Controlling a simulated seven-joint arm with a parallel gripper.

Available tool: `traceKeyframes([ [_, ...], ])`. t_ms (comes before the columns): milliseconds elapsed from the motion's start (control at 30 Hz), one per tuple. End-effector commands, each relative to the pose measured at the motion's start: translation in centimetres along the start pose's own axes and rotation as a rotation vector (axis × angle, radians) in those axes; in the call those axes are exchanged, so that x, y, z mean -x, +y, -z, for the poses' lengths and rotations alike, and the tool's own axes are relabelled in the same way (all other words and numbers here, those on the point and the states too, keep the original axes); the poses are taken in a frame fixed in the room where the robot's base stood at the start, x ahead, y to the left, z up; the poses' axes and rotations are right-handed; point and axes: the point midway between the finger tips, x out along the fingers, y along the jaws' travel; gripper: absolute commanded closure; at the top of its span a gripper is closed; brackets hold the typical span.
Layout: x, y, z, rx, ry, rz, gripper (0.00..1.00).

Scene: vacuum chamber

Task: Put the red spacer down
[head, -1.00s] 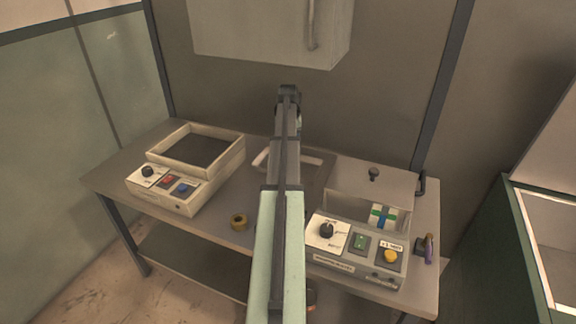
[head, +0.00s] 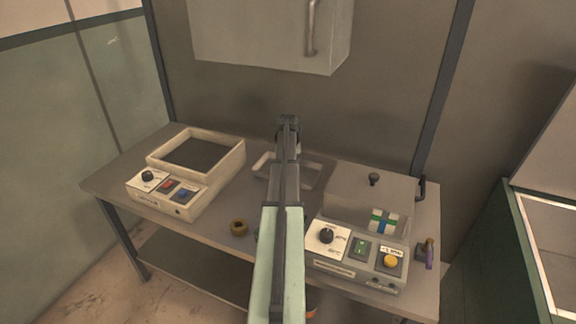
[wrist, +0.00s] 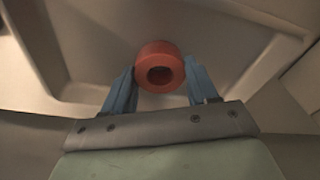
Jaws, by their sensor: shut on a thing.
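The red spacer (wrist: 160,53) is a short ring with a dark centre hole. It sits between the two blue fingertips of my gripper (wrist: 160,72) in the wrist view, and the gripper is shut on it. Behind it in that view is the pale floor of a shallow tray (wrist: 235,60) with raised walls. I cannot tell whether the spacer touches the tray. In the head view the tray (head: 262,164) stands at the back middle of the bench. My arm hides the gripper and the spacer there.
On the bench (head: 225,205), a cream device with an open square top (head: 236,160) stands left and a chamber box with a knobbed lid (head: 350,185) right. A brown tape roll (head: 238,227) lies near the front edge. A grey cabinet (head: 265,35) hangs above.

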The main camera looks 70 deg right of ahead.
Motion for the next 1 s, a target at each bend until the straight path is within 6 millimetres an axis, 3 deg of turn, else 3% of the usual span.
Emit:
traceKeyframes([
  [200, -0.3, 0.0, 0.0, 0.000, -0.001, 0.000, 0.77],
  [233, -0.3, 0.0, 0.0, 0.000, 0.000, 0.000, 0.39],
  [467, -0.2, 0.0, 0.0, 0.000, 0.000, 0.000, 0.17],
  [767, -0.1, 0.0, 0.0, 0.000, 0.000, 0.000, 0.17],
  [1000, 2.6, 0.0, 0.0, 0.000, 0.002, 0.000, 0.17],
])
